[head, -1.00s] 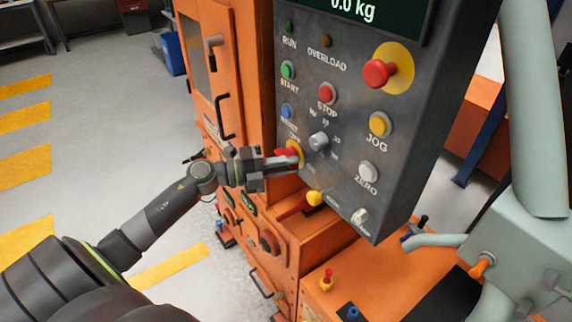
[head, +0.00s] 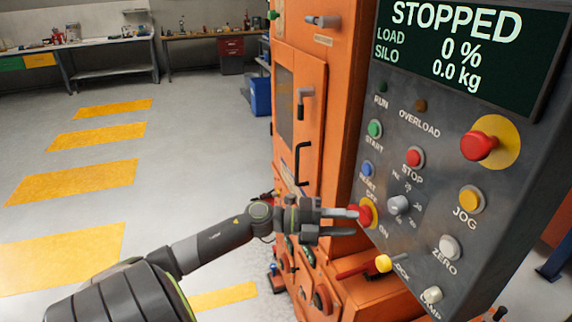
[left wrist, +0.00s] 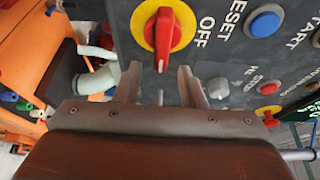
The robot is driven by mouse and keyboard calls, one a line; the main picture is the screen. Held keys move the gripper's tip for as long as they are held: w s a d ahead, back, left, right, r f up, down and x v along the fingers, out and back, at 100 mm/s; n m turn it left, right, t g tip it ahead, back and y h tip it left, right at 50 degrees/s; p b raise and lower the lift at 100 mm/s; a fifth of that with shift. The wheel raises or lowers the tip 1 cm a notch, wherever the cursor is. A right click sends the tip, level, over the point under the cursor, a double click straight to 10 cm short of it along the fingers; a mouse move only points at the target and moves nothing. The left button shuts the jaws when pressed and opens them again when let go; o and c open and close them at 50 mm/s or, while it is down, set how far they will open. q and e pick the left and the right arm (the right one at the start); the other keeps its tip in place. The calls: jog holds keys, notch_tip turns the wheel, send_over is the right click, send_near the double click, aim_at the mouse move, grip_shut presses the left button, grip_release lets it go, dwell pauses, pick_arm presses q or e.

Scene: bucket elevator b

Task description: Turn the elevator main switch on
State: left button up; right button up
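The main switch (head: 367,212) is a red handle on a yellow disc, low on the left edge of the grey control panel (head: 440,135). OFF is printed above it and ON below it. In the left wrist view the switch (left wrist: 163,30) fills the top middle, with its red handle running up and down and OFF to its right. My left gripper (head: 350,222) is open at the switch. In the left wrist view its fingertips (left wrist: 157,68) are spread either side of the handle's lower end; I cannot tell whether they touch it. My right gripper is not in view.
The display (head: 455,50) reads STOPPED. Start (head: 375,128), stop (head: 414,157) and reset (head: 367,169) buttons and a grey knob (head: 398,205) sit close by. A yellow-tipped red lever (head: 383,263) is below. The orange cabinet (head: 340,110) stands behind my gripper. The floor at left is clear.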

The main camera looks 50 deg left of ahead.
pick_arm(q)
jog(key=p+v, duration=0.1)
jog(key=v, duration=1.3)
jog(key=shift+s+a, duration=0.15)
jog(key=shift+r, duration=0.1)
